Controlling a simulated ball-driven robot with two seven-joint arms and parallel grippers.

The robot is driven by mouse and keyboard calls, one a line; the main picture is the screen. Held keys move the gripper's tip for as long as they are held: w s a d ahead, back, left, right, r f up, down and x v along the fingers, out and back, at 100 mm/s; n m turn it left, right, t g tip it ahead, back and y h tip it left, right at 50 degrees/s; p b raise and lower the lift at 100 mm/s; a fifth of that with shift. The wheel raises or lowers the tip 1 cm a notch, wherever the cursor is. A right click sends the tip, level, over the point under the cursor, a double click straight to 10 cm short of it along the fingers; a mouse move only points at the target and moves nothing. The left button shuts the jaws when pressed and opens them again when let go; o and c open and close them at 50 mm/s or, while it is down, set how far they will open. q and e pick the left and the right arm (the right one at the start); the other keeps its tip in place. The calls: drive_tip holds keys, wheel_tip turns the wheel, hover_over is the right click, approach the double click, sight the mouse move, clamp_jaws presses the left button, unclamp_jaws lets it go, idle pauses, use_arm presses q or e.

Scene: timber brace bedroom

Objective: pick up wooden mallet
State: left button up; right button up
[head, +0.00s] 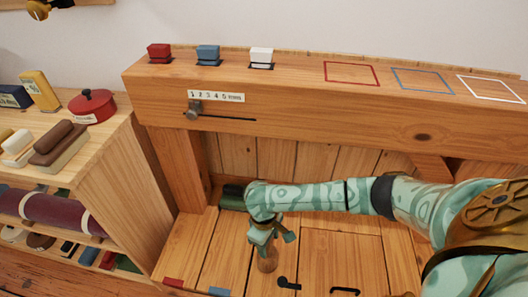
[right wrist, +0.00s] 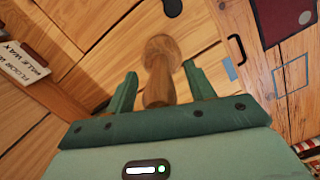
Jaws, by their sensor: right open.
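A turned wooden piece, which I take for the wooden mallet (head: 267,262), stands on the plank surface below the beam in the head view. Its upper part is covered by my right gripper (head: 266,238), which points down over it. In the right wrist view the wooden piece (right wrist: 160,68) lies between the two green fingers of the right gripper (right wrist: 160,78). The fingers are apart, with a visible gap on both sides. Whether it is a handle or a head cannot be told. My left gripper is not in view.
A thick timber beam (head: 330,105) with red, blue and white blocks runs behind my right arm. A shelf unit (head: 125,165) with brushes and a red pot (head: 92,106) stands at left. Dark handles (head: 345,291) lie on the planks to the right.

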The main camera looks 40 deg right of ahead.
drive_tip(key=shift+c, duration=0.3)
drive_tip(key=c, duration=1)
drive_tip(key=shift+r, duration=0.1)
